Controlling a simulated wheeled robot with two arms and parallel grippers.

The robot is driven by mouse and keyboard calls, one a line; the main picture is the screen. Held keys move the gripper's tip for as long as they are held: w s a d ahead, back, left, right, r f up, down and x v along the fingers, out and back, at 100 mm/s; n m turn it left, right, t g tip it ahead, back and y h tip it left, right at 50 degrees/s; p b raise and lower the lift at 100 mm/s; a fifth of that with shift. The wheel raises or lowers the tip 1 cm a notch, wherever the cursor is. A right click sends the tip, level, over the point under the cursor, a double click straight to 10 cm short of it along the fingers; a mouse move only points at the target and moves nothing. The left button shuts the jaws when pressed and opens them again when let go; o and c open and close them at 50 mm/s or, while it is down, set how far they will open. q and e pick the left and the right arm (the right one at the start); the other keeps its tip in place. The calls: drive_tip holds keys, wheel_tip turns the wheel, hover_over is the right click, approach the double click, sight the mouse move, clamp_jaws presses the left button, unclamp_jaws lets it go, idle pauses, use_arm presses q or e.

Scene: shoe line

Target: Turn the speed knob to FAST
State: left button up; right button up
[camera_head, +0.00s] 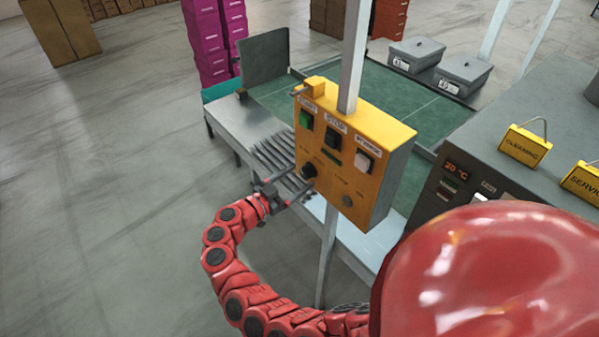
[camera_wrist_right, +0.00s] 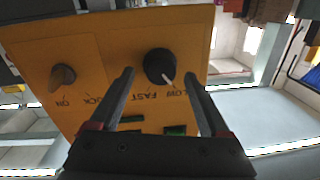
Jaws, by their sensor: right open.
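The yellow control box (camera_head: 355,150) is mounted on a grey post. Its black speed knob (camera_head: 308,171) sits low on the left of the face. In the right wrist view the knob (camera_wrist_right: 159,66) appears upside down, its white pointer toward the SLOW label, with FAST beside it. My right gripper (camera_head: 302,177) is open in front of the box. In the right wrist view its fingertips (camera_wrist_right: 159,76) lie on either side of the knob; I cannot tell whether they touch it. My left gripper is not in view.
A second selector knob (camera_head: 346,201), marked ON and LOCK in the wrist view, sits to the right. Green (camera_head: 306,119), black (camera_head: 333,138) and white (camera_head: 363,162) buttons are above. A grey machine (camera_head: 500,110) with yellow signs stands at right. A green conveyor (camera_head: 390,100) runs behind.

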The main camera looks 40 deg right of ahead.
drive_tip(key=shift+w+d, duration=0.15)
drive_tip(key=shift+d, duration=0.35)
clamp_jaws()
